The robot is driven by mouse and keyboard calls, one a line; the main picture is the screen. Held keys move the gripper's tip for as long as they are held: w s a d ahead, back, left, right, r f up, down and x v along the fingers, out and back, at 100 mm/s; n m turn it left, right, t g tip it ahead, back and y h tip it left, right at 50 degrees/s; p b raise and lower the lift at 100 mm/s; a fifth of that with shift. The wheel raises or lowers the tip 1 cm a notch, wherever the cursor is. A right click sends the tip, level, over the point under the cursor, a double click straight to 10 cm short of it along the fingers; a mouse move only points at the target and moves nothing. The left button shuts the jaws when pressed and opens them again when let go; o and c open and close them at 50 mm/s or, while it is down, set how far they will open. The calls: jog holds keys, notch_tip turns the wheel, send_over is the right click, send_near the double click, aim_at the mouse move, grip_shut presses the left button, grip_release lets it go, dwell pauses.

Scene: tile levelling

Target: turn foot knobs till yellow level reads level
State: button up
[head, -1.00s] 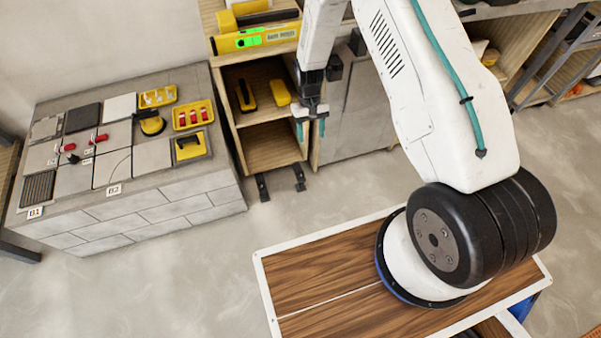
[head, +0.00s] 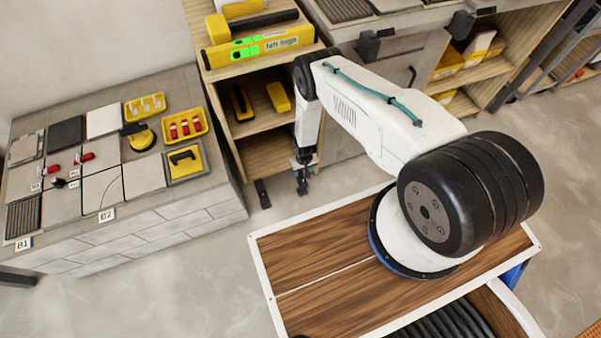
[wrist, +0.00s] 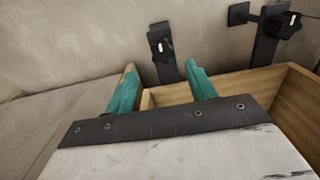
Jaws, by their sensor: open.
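The yellow level (head: 262,46) lies on top of the wooden shelf unit (head: 262,78) in the head view. Its green display shows small text that seems to read "left high". My gripper (head: 303,186) points down low at the unit's front right. In the wrist view my gripper (wrist: 160,70) has its teal fingers apart, with nothing between them. A black slotted foot bracket (wrist: 163,55) lies just beyond the fingertips. Another black foot (wrist: 265,50) with a dark knob (wrist: 284,24) is at the upper right. One foot (head: 262,194) also shows on the floor in the head view.
A tiled block (head: 150,225) with yellow trays, red-handled tools and loose tiles stands on the left. A wood-topped bench (head: 310,255) is in front. A grey cabinet (head: 350,110) adjoins the shelf unit on the right. Open floor lies between block and bench.

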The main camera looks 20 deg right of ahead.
aim_at(303, 179)
jog(key=f, duration=0.7)
jog(key=shift+a+f, duration=0.15)
jog(key=shift+a, duration=0.05)
jog(key=c, duration=1)
